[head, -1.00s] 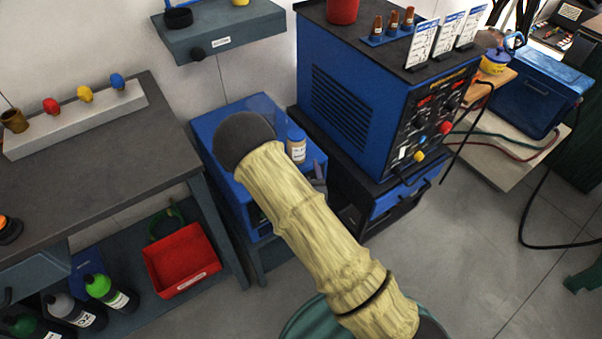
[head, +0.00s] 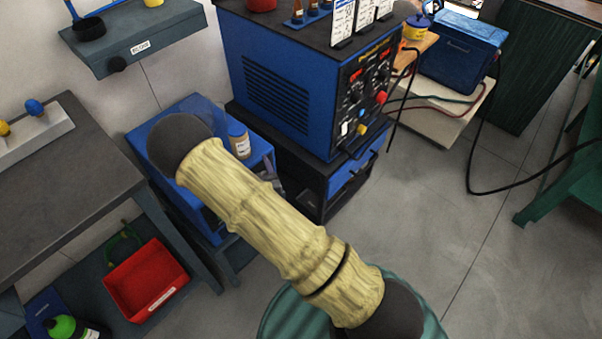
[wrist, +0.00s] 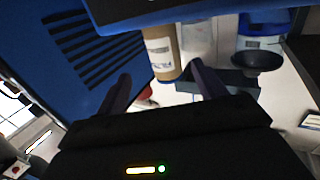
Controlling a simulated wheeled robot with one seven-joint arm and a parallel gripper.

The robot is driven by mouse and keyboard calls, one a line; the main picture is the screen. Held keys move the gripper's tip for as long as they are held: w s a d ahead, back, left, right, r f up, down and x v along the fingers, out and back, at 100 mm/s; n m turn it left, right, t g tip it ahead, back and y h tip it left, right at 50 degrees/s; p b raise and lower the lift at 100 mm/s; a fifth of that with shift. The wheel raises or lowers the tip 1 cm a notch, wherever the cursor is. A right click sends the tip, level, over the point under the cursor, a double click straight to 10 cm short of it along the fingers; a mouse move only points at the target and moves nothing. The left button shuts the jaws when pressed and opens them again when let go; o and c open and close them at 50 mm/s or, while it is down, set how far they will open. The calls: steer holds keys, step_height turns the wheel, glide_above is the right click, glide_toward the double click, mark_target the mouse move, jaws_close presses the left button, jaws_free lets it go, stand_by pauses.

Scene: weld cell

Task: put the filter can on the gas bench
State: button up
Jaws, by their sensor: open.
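The filter can (head: 239,142) is a small tan can with a white label and a bluish top. It stands on a blue cabinet (head: 166,122) beside the large welding machine. In the wrist view, the can (wrist: 160,52) shows just beyond and between the tips of my open gripper (wrist: 162,80), with no visible grip on it. In the head view my arm hides most of the gripper; only a dark piece shows near the cabinet's front. A grey bench (head: 60,165) is at the left, but I cannot read any name on it.
The blue welding machine (head: 285,85) rises close to the right of the can. A grey wall shelf (head: 135,38) hangs behind. A red bin (head: 146,281) sits under the left bench.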

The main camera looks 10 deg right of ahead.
steer(key=d+r+m+g+h, duration=0.2)
steer(key=d+m+g+h, duration=0.1)
steer(key=d+g, duration=0.45)
steer(key=s+d+r+n+g, duration=0.1)
steer(key=s+d+r+g, duration=0.2)
steer(key=s, duration=0.5)
steer(key=s+d+r+g, duration=0.4)
steer(key=s+r, duration=0.1)
steer(key=s, duration=0.3)
steer(key=shift+d+r+n+y, duration=0.25)
steer(key=shift+r+n+y, duration=0.1)
steer(key=shift+n+y, duration=0.05)
steer(key=shift+g, duration=0.25)
